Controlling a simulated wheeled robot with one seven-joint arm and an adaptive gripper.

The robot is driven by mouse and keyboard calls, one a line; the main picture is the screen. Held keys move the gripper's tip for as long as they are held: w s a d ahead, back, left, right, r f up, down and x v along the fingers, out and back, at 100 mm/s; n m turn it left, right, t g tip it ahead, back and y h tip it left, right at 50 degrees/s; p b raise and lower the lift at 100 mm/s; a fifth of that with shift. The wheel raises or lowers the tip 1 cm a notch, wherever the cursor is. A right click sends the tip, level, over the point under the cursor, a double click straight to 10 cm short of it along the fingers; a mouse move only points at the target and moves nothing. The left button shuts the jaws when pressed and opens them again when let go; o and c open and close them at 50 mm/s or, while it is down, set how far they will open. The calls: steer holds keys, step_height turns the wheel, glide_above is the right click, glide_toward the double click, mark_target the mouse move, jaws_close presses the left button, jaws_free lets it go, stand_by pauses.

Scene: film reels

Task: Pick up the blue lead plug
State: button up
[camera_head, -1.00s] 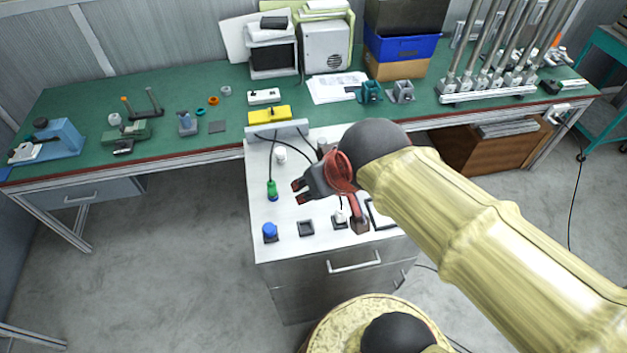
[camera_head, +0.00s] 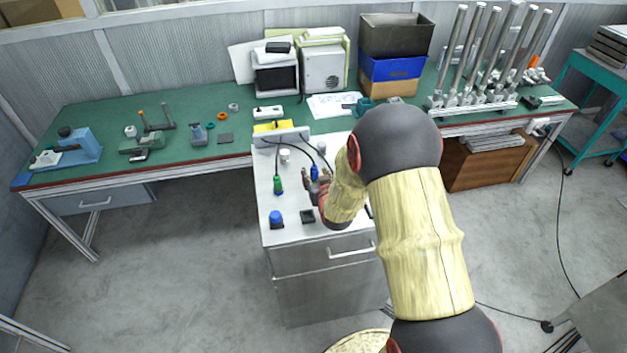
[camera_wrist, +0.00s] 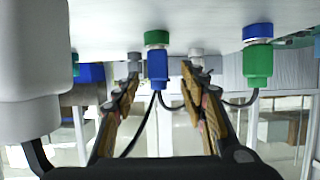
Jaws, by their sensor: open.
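The blue lead plug (camera_head: 314,172) stands on the white cabinet top (camera_head: 290,236), with a black cable running from it. In the wrist view, where the cabinet top appears at the top, the blue plug (camera_wrist: 157,68) sits against a green ring and shows between my fingers. My gripper (camera_wrist: 160,88) is open, with one finger on each side of the plug; I cannot tell whether either touches it. In the head view my gripper (camera_head: 318,186) is just in front of the plug, partly hidden by my arm.
A green plug (camera_head: 278,185) with a cable stands left of the blue one; it is right in the wrist view (camera_wrist: 257,62). A blue-capped piece (camera_head: 276,217) stands near the cabinet's front. A green workbench (camera_head: 185,107) runs behind.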

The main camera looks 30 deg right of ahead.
mark_target(313, 167)
steer(key=shift+x, duration=1.25)
steer(key=shift+r+b+x, duration=0.15)
steer(key=shift+b+x, duration=0.15)
steer(key=shift+x, duration=1.05)
steer(key=shift+r+b+x, duration=0.15)
steer(key=shift+b+x, duration=0.1)
steer(key=shift+x, duration=1.05)
steer(key=shift+w+d, duration=0.1)
steer(key=shift+d, duration=0.1)
steer(key=shift+c, duration=1.1)
steer(key=c, duration=0.8)
jaws_close()
